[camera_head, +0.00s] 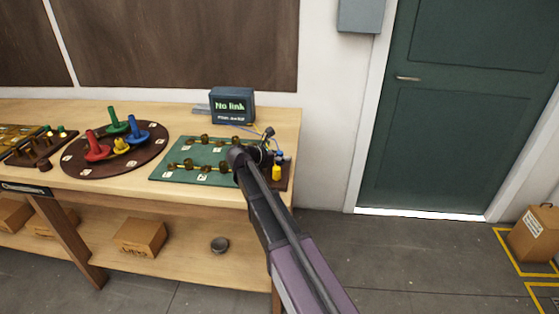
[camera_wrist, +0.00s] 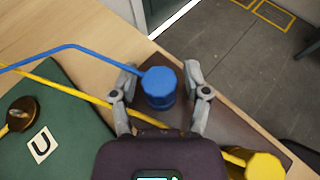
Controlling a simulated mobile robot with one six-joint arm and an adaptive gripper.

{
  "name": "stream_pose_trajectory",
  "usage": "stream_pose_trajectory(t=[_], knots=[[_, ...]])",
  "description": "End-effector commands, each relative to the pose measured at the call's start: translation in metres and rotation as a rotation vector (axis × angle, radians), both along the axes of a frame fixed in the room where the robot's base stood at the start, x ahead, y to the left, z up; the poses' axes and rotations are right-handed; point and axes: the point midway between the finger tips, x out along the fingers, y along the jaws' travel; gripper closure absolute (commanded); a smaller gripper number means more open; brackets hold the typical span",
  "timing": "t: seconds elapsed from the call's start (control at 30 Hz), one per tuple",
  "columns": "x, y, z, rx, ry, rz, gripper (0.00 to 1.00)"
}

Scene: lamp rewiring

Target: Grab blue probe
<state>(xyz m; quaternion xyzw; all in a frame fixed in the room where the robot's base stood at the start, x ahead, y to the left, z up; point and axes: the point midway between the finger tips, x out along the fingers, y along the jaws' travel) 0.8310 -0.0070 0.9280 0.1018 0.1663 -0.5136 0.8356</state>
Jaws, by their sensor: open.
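The blue probe (camera_wrist: 159,88) stands on a dark brown base in the wrist view, with a blue wire running from it to the left. It also shows small in the head view (camera_head: 279,156). My gripper (camera_wrist: 165,75) is open, with one finger on each side of the blue probe. I cannot tell whether either finger touches it. The yellow probe (camera_wrist: 262,165) is to the lower right, outside the fingers; in the head view it stands just in front of the blue one. In the head view my arm hides part of the board, and my gripper is mostly hidden.
A green board (camera_head: 185,172) with brass posts lies left of the probes. A meter box (camera_head: 232,106) reading "No link" stands behind it. A round board with coloured pegs (camera_head: 115,150) is farther left. The yellow wire (camera_wrist: 75,93) crosses under the gripper. The table's edge is close on the right.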

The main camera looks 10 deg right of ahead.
Motion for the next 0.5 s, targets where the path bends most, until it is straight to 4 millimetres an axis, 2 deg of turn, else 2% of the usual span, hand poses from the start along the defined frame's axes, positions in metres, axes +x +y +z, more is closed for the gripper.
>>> stream_pose_trajectory(t=[0.13,0.5], knots=[[0.0042,-0.0074,-0.0044,0.000,0.000,0.001,0.40],[0.0042,-0.0075,-0.0038,0.000,-0.001,0.002,0.40]])
